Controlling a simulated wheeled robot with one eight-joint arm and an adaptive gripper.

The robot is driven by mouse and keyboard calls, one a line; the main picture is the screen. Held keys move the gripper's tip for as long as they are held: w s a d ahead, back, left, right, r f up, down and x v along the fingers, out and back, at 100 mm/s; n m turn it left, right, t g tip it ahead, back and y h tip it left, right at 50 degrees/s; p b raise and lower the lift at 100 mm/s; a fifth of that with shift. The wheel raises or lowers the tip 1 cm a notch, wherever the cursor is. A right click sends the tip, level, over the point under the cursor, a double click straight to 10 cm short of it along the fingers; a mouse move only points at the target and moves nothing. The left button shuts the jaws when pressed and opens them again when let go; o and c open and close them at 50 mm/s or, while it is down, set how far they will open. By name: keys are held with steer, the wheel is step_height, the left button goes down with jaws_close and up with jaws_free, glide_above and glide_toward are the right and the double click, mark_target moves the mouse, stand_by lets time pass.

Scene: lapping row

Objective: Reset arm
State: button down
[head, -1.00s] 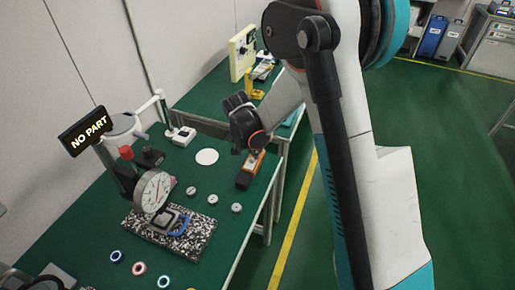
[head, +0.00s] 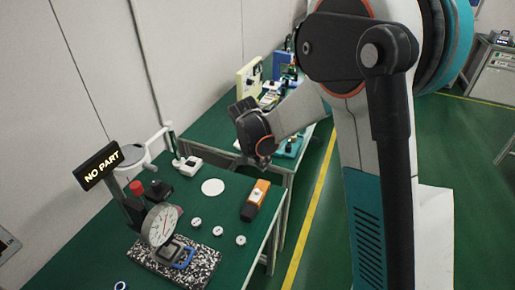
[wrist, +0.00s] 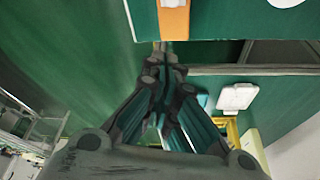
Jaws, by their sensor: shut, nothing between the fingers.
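My gripper (wrist: 163,48) shows in the wrist view with its two fingers together and nothing between them. In the head view the dark wrist end of my arm (head: 256,132) hangs over the far edge of the near green bench (head: 218,212); the fingers cannot be made out there. An orange and black tool (head: 256,200) lies on that bench near its right edge, below my wrist in the picture. Its orange part (wrist: 174,20) also shows in the wrist view, just past the fingertips in the picture, with no contact visible.
A dial gauge (head: 160,224) on a speckled plate (head: 205,262) stands under a "NO PART" sign (head: 100,165). Small round parts (head: 219,230) and a white disc (head: 212,187) lie nearby. A second bench with equipment (head: 250,75) stands behind. Green floor is open at right.

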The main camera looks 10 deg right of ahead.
steer(key=s+d+r+n+t+y, duration=0.2)
steer(key=s+r+n, duration=0.3)
steer(key=s+r, duration=0.8)
steer(key=s+r+n+t, duration=0.1)
steer(key=s+n, duration=0.2)
steer(key=s, duration=0.4)
steer(key=s+r+n+t+y, duration=0.1)
steer(key=s+r+n, duration=0.1)
steer(key=s, duration=0.6)
steer(key=shift+d+r+n+t, duration=0.25)
steer(key=shift+d+n+t, duration=0.1)
steer(key=shift+n+t, duration=0.05)
